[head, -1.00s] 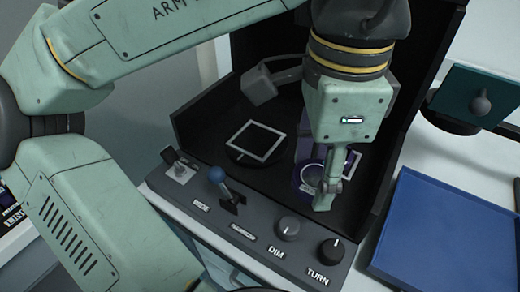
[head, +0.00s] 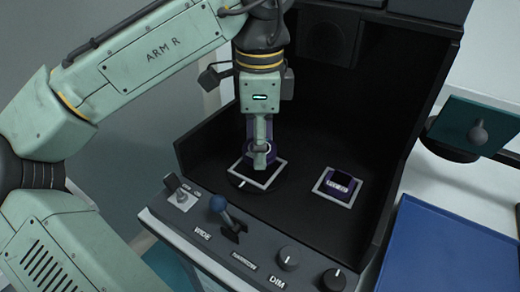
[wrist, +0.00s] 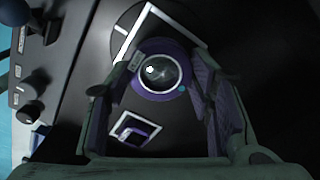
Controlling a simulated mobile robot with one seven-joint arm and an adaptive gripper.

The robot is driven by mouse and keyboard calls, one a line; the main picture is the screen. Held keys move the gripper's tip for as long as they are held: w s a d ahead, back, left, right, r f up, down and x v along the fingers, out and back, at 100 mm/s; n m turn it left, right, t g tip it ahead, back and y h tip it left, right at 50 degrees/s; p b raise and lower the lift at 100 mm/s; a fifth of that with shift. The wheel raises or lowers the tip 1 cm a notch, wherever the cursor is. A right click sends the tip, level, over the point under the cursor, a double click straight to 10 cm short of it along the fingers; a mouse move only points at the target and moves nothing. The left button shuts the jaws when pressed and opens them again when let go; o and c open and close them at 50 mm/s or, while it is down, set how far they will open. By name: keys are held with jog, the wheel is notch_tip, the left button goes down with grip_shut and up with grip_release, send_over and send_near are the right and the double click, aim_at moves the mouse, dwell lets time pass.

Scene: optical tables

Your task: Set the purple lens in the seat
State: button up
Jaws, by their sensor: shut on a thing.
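The purple lens (wrist: 160,70), a round glass in a purple ring, is held between the two fingers of my gripper (wrist: 163,82) in the wrist view. In the head view my gripper (head: 260,160) points down above the left white square frame (head: 262,188), and the lens (head: 269,147) is partly hidden by the fingers. That frame lies on a dark round base and looks like the seat. In the wrist view the lens overlaps the frame's corner (wrist: 138,32); I cannot tell whether they touch.
A purple holder (head: 339,184) stands inside a second white square frame at the right. A front panel has a blue-knobbed lever (head: 217,203) and dials. Dark walls enclose the back and right. A blue tray (head: 430,250) lies outside at the right.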

jog(key=shift+f, duration=1.2)
jog(key=shift+f, duration=0.2)
jog(key=o, duration=1.3)
jog(key=shift+r, duration=0.15)
notch_tip(320, 180, up, 12)
jog(key=shift+r+p, duration=0.1)
jog(key=shift+p, duration=0.85)
